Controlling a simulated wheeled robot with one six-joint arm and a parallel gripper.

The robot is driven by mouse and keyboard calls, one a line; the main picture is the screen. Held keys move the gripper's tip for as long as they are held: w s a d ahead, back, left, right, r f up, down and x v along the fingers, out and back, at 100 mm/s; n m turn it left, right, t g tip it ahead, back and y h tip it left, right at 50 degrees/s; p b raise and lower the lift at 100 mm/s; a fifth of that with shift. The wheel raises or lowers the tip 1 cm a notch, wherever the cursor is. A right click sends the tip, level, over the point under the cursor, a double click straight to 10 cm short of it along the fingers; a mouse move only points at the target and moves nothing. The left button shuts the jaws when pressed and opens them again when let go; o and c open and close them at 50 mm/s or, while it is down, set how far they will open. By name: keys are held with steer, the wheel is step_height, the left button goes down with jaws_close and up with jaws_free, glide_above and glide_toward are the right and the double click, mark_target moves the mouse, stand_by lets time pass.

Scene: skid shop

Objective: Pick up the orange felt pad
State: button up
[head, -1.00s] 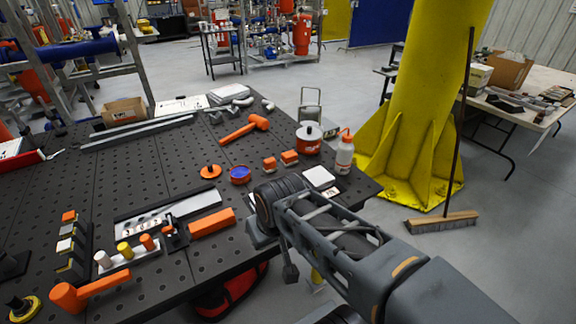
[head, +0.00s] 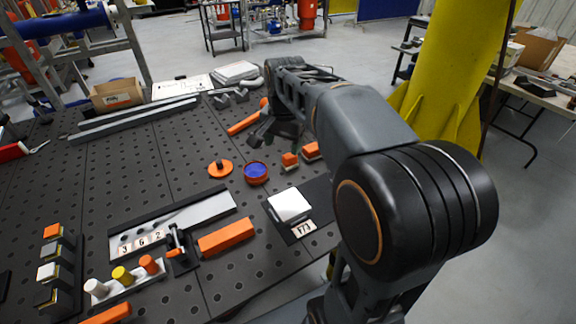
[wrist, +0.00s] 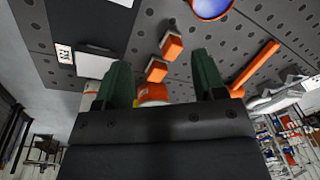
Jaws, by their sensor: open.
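Two small orange-topped blocks, possibly felt pads, sit on the black perforated table: the nearer block (head: 290,161) and the farther block (head: 311,151), partly covered by my arm. In the wrist view they show as one block (wrist: 171,46) and a second block (wrist: 157,71). Another orange-topped piece (head: 52,231) sits in a dark rack at the left; I cannot tell which is the orange felt pad. My gripper (head: 258,138) is above the table, left of the blocks. In the wrist view its green fingers (wrist: 163,80) are apart, with nothing held between them.
A blue-filled orange tin (head: 256,172) and an orange disc (head: 220,168) lie near the blocks. An orange mallet (head: 245,122) lies behind. A white square pad (head: 289,205), orange bar (head: 226,236) and metal plate (head: 190,214) are nearer. A yellow column (head: 455,80) stands right.

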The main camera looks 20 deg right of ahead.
steer(key=w+d+f+m+g+b, duration=0.2)
steer(key=w+d+m, duration=0.4)
steer(key=w+m, duration=0.15)
glide_above(290, 161)
steer(key=w+d, duration=0.1)
steer(key=f+b, duration=0.1)
steer(key=f, duration=0.6)
steer(key=shift+w, duration=0.2)
steer(key=shift+a+f, duration=0.15)
steer(key=shift+f, duration=3.2)
steer(key=c, duration=1)
